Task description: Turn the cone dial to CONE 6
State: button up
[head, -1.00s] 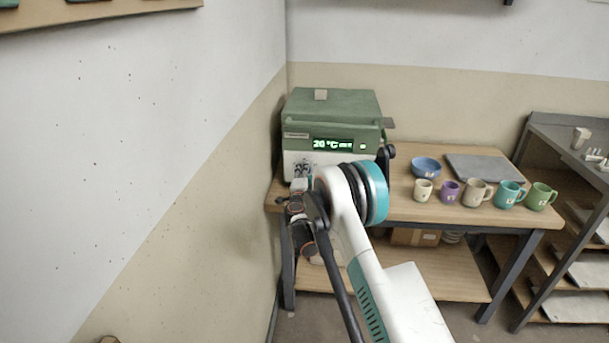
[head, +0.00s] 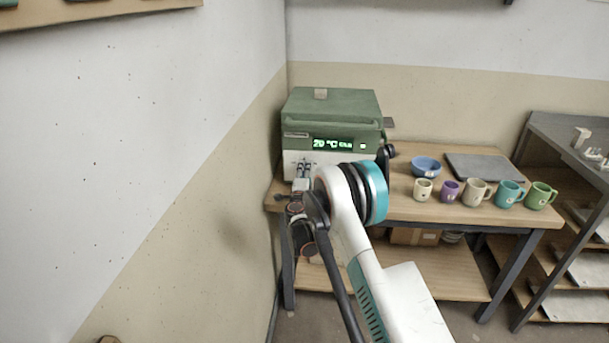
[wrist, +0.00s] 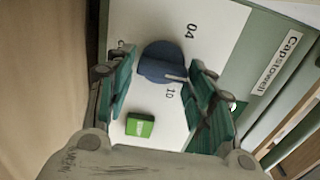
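The kiln (head: 332,108), with a green lid and white front, stands on the bench with its display lit at about 20 °C. In the wrist view, the blue round cone dial (wrist: 158,58) is on the white panel, with a pale pointer toward the right finger. I can read "04" above it and "10" below it; a CONE 6 mark is not readable. My gripper (wrist: 160,68) is open, its teal-padded fingers either side of the dial. The right finger is close to the pointer; contact is unclear. In the head view, my gripper (head: 302,172) is at the kiln's lower front.
A green button (wrist: 140,124) is on the panel near the dial. To the kiln's right on the wooden bench (head: 410,208) are a blue bowl (head: 426,166), a grey slab (head: 478,167) and several mugs (head: 475,193). A wall is close on the left.

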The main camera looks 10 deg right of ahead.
jog(key=shift+o, duration=0.3)
jog(key=shift+s, duration=0.1)
jog(key=v, duration=1.1)
jog(key=shift+s, duration=0.35)
jog(key=shift+a+r, duration=0.15)
